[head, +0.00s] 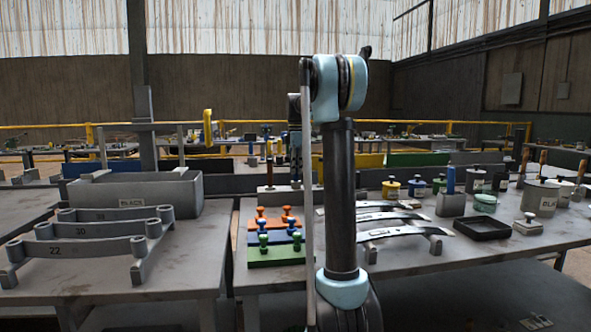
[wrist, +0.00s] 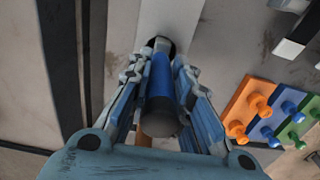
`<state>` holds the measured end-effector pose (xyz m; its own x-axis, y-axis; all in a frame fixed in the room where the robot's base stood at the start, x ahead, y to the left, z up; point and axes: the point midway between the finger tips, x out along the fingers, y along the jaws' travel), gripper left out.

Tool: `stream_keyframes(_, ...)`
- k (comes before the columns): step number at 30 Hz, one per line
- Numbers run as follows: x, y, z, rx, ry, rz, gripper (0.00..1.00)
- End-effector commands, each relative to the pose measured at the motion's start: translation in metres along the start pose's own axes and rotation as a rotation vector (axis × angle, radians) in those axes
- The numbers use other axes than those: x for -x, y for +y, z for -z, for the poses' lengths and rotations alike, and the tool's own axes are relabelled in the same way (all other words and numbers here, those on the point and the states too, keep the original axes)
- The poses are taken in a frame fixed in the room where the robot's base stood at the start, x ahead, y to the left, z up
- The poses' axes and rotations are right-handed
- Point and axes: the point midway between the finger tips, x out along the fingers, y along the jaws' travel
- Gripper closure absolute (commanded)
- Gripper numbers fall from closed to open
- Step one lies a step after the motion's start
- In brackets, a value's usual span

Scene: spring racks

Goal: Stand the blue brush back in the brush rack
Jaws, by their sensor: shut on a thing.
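My gripper (wrist: 160,85) is shut on the blue brush (wrist: 160,78), whose blue handle with dark ends lies between the two fingers in the wrist view. In the head view my gripper (head: 295,172) is at the back of the middle table, partly hidden by my own arm. A low grey block (head: 279,188) there, apparently the brush rack, has a brown upright handle (head: 269,172) above it. In the wrist view a pale grey strip (wrist: 172,20) lies behind the brush. Whether the brush touches it, I cannot tell.
Orange, blue and green knobbed plates (head: 276,257) lie in front of my gripper. Curved metal strips (head: 405,233) lie to their right. A grey block (head: 451,205) holding a blue upright piece, a black tray (head: 482,228) and several pots stand further right. A grey bin (head: 135,195) is left.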

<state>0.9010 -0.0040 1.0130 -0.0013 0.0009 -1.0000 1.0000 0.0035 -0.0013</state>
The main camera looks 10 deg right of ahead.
Motion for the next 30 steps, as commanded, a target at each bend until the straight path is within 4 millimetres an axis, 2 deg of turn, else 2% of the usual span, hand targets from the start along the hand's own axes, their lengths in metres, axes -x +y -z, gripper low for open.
stream_keyframes(30, -0.016, 0.000, 0.000, 0.000, 0.000, 0.000, 1.00)
